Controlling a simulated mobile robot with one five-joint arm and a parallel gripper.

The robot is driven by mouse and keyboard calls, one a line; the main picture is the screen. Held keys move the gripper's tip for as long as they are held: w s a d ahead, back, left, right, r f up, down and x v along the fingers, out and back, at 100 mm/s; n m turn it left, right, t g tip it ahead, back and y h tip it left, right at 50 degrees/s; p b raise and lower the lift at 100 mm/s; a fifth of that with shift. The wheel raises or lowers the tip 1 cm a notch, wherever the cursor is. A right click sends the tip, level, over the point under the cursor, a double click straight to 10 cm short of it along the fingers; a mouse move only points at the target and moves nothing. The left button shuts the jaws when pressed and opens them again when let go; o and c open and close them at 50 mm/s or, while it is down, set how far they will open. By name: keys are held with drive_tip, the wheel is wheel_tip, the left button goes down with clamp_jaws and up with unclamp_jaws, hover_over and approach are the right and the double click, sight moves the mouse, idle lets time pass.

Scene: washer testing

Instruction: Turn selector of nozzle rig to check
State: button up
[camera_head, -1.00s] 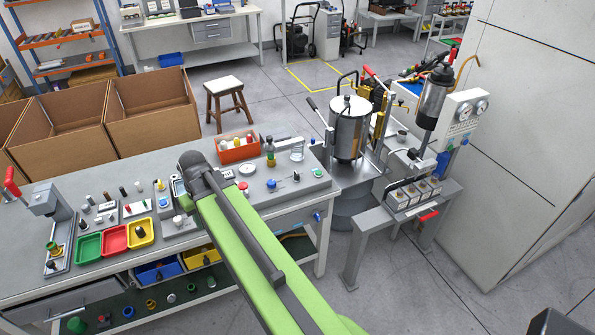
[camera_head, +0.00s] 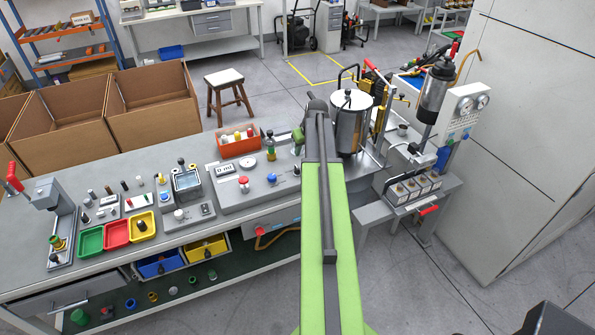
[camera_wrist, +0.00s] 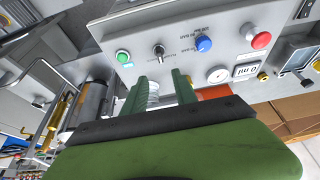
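The nozzle rig is a grey panel box (camera_head: 226,203) on the bench with a 0 ml display, a gauge and knobs. In the wrist view its selector (camera_wrist: 158,50) is a small dark lever with a metal tip, between a green button (camera_wrist: 122,57) and a blue button (camera_wrist: 204,44). My gripper (camera_wrist: 160,77) has two green fingers apart with nothing gripped between them, just short of the selector in the picture. A pale ribbed piece (camera_wrist: 152,92) shows behind the fingers. In the head view my arm hides the selector, and one green finger (camera_head: 298,137) shows.
A red mushroom button (camera_wrist: 261,40) and the 0 ml display (camera_wrist: 246,71) are on the same panel. A steel tank (camera_head: 350,120) stands close right of my arm. An orange bin (camera_head: 238,142) sits behind the rig. Cardboard boxes stand behind the bench.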

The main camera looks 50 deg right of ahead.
sight(297, 167)
drive_tip(key=b+x, duration=1.2)
drive_tip(key=x, duration=0.2)
drive_tip(key=shift+f, duration=0.35)
drive_tip(key=shift+r, duration=0.1)
clamp_jaws()
drive_tip(key=shift+a, duration=0.15)
